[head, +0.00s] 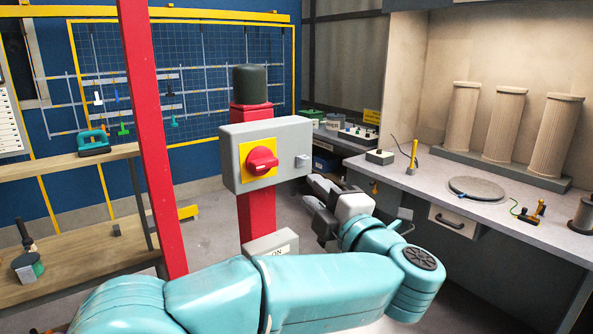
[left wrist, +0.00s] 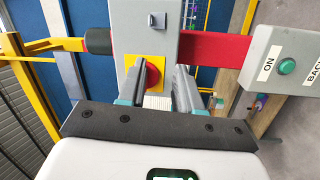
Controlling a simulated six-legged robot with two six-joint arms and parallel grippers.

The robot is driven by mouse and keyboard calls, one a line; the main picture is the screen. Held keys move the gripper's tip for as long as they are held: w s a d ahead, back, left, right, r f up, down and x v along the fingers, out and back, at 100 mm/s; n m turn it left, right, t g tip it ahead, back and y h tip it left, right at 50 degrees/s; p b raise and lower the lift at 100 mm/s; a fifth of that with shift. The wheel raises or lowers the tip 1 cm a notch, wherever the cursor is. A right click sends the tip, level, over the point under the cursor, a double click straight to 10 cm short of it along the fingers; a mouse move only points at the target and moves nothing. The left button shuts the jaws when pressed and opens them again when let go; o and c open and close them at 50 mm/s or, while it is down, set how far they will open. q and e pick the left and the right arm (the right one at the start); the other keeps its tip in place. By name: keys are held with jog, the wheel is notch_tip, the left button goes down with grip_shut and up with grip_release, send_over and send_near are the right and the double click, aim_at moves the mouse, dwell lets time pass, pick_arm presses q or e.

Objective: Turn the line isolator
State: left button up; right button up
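The line isolator is a grey box (head: 268,138) on a red post. Its red rotary knob (head: 262,161) sits on a yellow plate (head: 246,153), and a small grey catch (head: 302,161) is to the right. My left gripper (head: 312,203) is right of and below the box in the head view, apart from the knob. In the left wrist view the open fingers of my left gripper (left wrist: 160,88) point at the box, with the red knob (left wrist: 153,76) showing between them. They look empty. My right gripper is in neither view.
Below the isolator, a grey box with a green button (left wrist: 287,66) is labelled ON. A red upright (head: 149,130) and wooden shelves (head: 60,165) stand left. A workbench (head: 440,185) with stone columns is on the right.

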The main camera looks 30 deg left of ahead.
aim_at(268, 166)
pick_arm(q)
jog(key=s+a+r+n+g, duration=0.2)
jog(key=s+r+n+g, duration=0.1)
jog(key=s+r+n, duration=0.1)
jog(key=p+x, duration=0.1)
jog(key=x, duration=0.6)
jog(key=shift+s, duration=0.1)
grip_shut()
jog(key=m, duration=0.5)
jog(key=shift+m, duration=0.4)
jog(key=m, duration=1.2)
jog(key=shift+o, duration=1.2)
grip_release()
